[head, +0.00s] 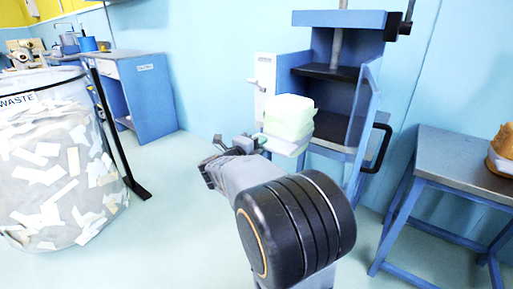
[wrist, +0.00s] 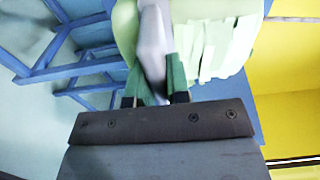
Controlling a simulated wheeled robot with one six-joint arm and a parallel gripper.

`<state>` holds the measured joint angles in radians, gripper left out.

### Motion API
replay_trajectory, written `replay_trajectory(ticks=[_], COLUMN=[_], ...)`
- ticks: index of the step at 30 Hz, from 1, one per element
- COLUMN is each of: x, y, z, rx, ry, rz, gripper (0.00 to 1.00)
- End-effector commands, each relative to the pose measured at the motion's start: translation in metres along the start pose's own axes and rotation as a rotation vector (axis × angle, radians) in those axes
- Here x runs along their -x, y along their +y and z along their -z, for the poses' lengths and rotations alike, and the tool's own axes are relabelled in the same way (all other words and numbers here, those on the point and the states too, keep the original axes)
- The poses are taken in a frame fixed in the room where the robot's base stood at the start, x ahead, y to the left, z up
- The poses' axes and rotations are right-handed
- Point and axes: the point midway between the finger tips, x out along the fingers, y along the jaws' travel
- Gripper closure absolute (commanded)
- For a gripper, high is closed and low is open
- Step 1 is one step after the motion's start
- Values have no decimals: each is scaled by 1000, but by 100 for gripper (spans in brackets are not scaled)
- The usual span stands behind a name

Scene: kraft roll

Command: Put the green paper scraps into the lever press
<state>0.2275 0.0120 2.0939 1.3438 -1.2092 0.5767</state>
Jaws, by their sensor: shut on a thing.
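The green paper scraps form a pale green, block-like heap (head: 290,117) in front of the lever press, in the head view. A whitish piece (head: 283,147) shows under the heap, like a tray or scoop. My gripper (head: 245,144) is just left of it. In the wrist view, my gripper's green-padded fingers (wrist: 162,75) are shut on a pale grey, handle-like piece (wrist: 152,32). Pale green strips (wrist: 222,45) lie beyond it. The blue lever press (head: 347,18) stands behind the heap, its front open and its door swung to the right. The heap hides part of its lower front.
A clear waste bin (head: 50,200) full of white scraps stands at left, with a black post (head: 120,140) beside it. A blue cabinet (head: 145,95) is at the back wall. A metal-topped blue table (head: 460,160) stands right of the press. The floor between bin and press is clear.

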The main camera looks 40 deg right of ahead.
Motion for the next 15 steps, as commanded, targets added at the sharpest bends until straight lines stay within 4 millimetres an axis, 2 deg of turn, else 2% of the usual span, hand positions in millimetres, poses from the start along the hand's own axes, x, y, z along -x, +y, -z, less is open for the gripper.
replay_trajectory(ticks=[15], x=[-43], y=[3], z=[-2], rx=[0], ry=[0], rz=[2], gripper=[100])
